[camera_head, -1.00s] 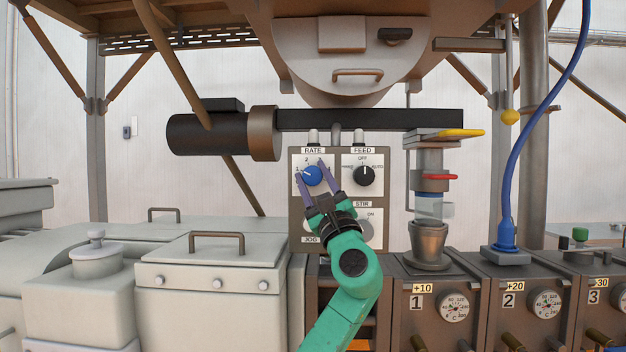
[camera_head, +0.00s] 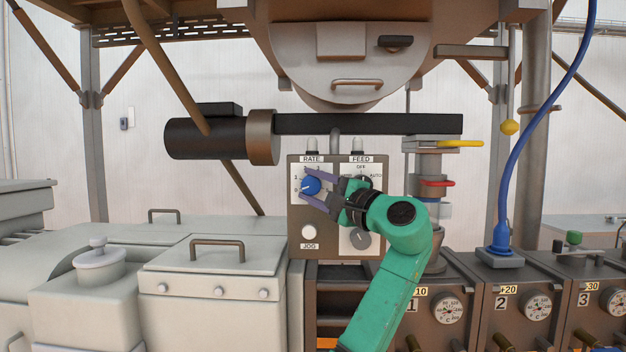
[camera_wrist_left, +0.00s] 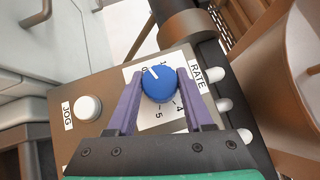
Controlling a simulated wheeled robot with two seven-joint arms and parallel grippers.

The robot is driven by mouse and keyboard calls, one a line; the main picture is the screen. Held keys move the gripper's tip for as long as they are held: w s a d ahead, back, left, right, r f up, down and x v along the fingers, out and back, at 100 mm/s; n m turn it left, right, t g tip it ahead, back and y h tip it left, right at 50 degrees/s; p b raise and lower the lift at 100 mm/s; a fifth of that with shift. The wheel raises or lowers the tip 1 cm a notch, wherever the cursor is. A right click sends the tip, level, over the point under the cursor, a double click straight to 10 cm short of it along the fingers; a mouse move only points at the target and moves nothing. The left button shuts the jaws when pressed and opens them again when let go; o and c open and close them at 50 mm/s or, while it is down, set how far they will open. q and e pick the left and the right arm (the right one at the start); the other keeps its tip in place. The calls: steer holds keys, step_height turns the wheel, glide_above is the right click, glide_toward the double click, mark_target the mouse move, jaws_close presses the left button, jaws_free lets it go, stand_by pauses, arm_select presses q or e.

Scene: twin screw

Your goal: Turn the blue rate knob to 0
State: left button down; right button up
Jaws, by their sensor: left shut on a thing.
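The blue rate knob (camera_head: 312,186) sits on the control panel under the RATE label. It also shows in the left wrist view (camera_wrist_left: 160,86). Its white pointer line points left and slightly down on the panel, near the 0 mark. My left gripper (camera_head: 309,187) comes in from the right and is shut on the knob. In the left wrist view its two purple fingers (camera_wrist_left: 159,80) lie on either side of the knob. The wrist hides part of the panel. My right gripper is not in view.
Right of the knob is the black FEED knob, mostly hidden by my wrist. Below are a white JOG button (camera_head: 309,231) and a grey knob (camera_head: 361,239). Several indicator lamps (camera_head: 313,145) top the panel.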

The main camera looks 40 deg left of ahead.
arm_select(q)
steer(key=shift+n+g+h, duration=0.3)
steer(key=shift+n, duration=0.1)
steer(key=shift+c, duration=1.5)
jaws_free()
steer(key=shift+s, duration=0.15)
steer(key=shift+d, duration=0.1)
steer(key=s+d+f+b, duration=0.1)
steer(key=s+d+b, duration=0.1)
steer(key=d, duration=1.2)
steer(key=shift+f+b, duration=0.4)
steer(key=shift+b, duration=0.35)
